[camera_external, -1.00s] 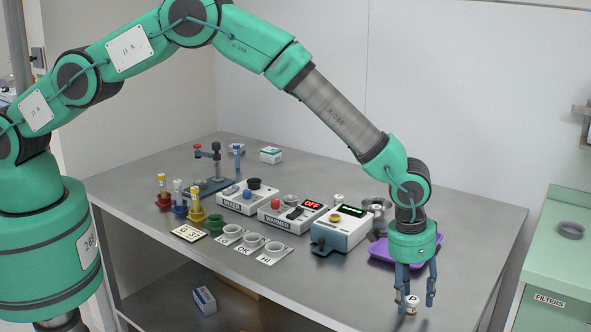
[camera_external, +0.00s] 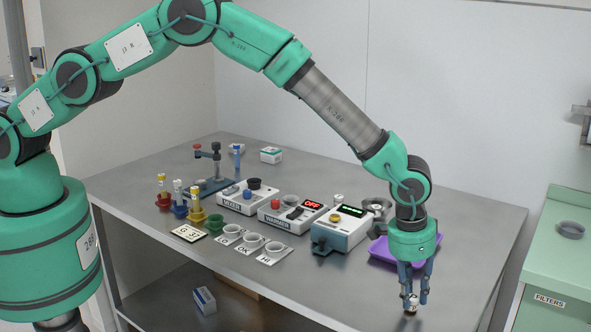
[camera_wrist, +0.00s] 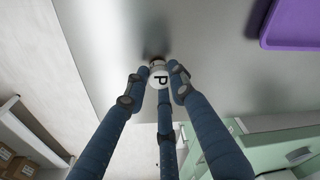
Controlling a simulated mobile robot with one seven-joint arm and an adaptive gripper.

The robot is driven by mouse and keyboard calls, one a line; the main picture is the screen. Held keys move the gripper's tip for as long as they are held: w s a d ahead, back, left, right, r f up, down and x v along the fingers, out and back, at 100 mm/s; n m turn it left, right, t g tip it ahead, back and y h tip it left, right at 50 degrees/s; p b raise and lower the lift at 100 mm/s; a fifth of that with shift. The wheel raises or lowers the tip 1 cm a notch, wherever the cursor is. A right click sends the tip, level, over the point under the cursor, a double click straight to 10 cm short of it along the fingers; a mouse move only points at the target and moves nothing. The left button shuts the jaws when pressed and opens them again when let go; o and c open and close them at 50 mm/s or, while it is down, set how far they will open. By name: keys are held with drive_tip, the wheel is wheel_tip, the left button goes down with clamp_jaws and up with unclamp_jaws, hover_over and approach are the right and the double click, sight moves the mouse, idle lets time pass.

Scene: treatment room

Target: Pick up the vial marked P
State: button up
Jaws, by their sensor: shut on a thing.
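The vial marked P (camera_wrist: 158,77) shows from above in the wrist view, with a white round top bearing a dark letter P. In the external view the vial (camera_external: 411,308) stands at the front right of the steel table (camera_external: 330,285), mostly covered by fingers. My gripper (camera_external: 413,300) is lowered over it with its blue fingers closed in around it. In the wrist view the fingers of my gripper (camera_wrist: 160,85) surround the top of the vial. The vial's base appears to be at the table surface; I cannot tell if it touches.
A purple tray (camera_external: 385,250) lies behind my gripper. A white device with a green display (camera_external: 341,230) and a warmer (camera_external: 292,216) stand to the left. Cups on cards (camera_external: 252,242) sit further left. The table's right edge is close to my gripper. A green cabinet (camera_external: 560,240) stands beyond it.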

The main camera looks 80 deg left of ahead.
sight(412, 297)
wheel_tip(412, 297, up, 3)
drive_tip(key=shift+f, duration=0.1)
drive_tip(key=shift+s+a, duration=0.1)
drive_tip(key=shift+s, duration=0.15)
drive_tip(key=s+a, duration=0.1)
drive_tip(key=s, duration=0.4)
drive_tip(key=s+a+r, duration=0.1)
drive_tip(key=s, duration=0.4)
drive_tip(key=s+a, duration=0.2)
drive_tip(key=s, duration=0.3)
drive_tip(key=shift+a+r, duration=0.1)
drive_tip(key=shift+r, duration=0.25)
drive_tip(key=shift+w, duration=0.1)
